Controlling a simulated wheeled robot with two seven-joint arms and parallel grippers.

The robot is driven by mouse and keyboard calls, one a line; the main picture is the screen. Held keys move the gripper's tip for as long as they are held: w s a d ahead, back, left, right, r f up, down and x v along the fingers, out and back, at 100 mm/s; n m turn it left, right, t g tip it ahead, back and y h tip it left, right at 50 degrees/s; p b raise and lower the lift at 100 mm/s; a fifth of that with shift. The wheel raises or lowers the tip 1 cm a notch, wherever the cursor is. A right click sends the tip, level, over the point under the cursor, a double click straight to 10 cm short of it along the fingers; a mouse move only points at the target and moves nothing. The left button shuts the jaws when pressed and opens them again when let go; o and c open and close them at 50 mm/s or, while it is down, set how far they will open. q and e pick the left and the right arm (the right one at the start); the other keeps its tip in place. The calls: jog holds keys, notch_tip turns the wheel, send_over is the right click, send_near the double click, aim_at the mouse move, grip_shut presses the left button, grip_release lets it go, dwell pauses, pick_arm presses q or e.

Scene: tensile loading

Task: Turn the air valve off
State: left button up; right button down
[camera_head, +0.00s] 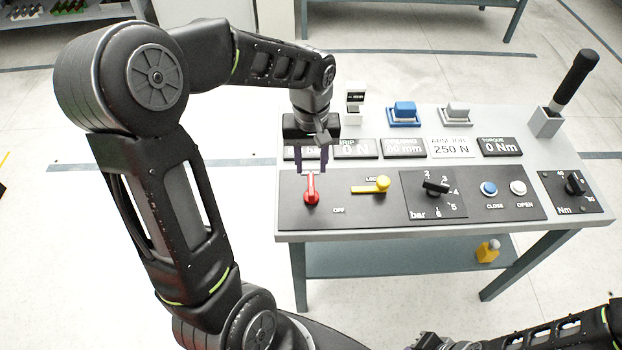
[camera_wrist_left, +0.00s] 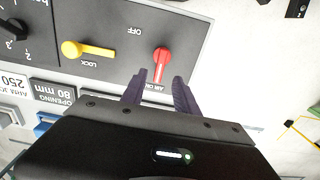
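The red air valve handle (camera_head: 311,189) is on the dark panel at the left end of the table. Its lever points away from me, toward the AIR ON label, and the OFF label (camera_head: 339,210) is to its lower right. My left gripper (camera_head: 311,162) is open just beyond the lever's tip. In the left wrist view the two dark fingers (camera_wrist_left: 160,90) stand apart on either side of the end of the red handle (camera_wrist_left: 162,60), and neither clearly touches it. Part of my right gripper (camera_head: 432,342) shows at the bottom edge, too cut off to read.
A yellow LOCK lever (camera_head: 372,186) is just right of the valve. Further right are a black bar knob (camera_head: 436,187), a blue CLOSE button (camera_head: 488,188) and a white OPEN button (camera_head: 518,187). Display plates (camera_head: 405,148) stand behind the panel.

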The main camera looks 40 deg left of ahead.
aim_at(311, 183)
pick_arm(q)
notch_tip(311, 183, down, 7)
dwell(0.3)
jog(key=shift+c, duration=0.3)
grip_shut()
